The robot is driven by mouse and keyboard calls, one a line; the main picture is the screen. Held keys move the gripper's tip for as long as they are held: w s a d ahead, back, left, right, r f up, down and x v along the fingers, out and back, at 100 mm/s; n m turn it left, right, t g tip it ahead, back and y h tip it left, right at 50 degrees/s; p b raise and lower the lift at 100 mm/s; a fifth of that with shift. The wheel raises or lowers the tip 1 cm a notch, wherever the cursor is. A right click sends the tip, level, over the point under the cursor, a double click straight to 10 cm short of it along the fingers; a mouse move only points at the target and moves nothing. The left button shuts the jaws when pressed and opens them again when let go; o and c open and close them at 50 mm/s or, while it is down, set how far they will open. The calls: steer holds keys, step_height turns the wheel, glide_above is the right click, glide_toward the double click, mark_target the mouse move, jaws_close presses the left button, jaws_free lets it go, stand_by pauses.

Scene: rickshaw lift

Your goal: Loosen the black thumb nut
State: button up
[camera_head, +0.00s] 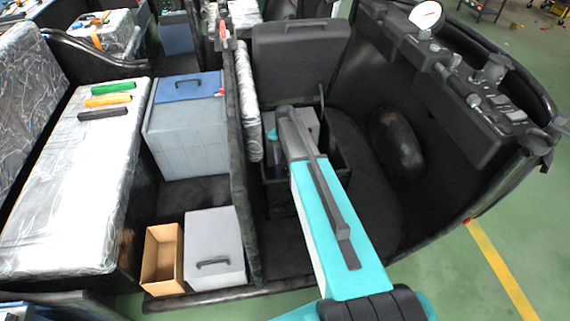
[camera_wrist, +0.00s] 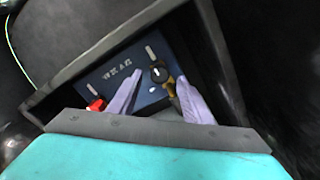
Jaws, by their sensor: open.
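The black thumb nut (camera_wrist: 157,73), a small round black piece with a white mark, shows in the wrist view on a dark blue panel (camera_wrist: 118,74) inside an open dark box. My gripper (camera_wrist: 160,93) is open, with its two pale lavender fingers reaching into the box. The nut lies between the lines of the fingers, slightly beyond their tips as seen. I cannot tell the gap in depth or whether they touch. In the head view my arm covers much of the dark box (camera_head: 338,180), and the nut is hidden.
On the panel a red piece (camera_wrist: 96,104) sits left of the fingers and a yellow-brown piece (camera_wrist: 170,88) lies close below the nut. The box walls (camera_wrist: 98,58) surround the fingers closely. A black case (camera_head: 300,50) stands behind the box.

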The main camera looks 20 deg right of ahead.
steer(key=shift+f, duration=1.2)
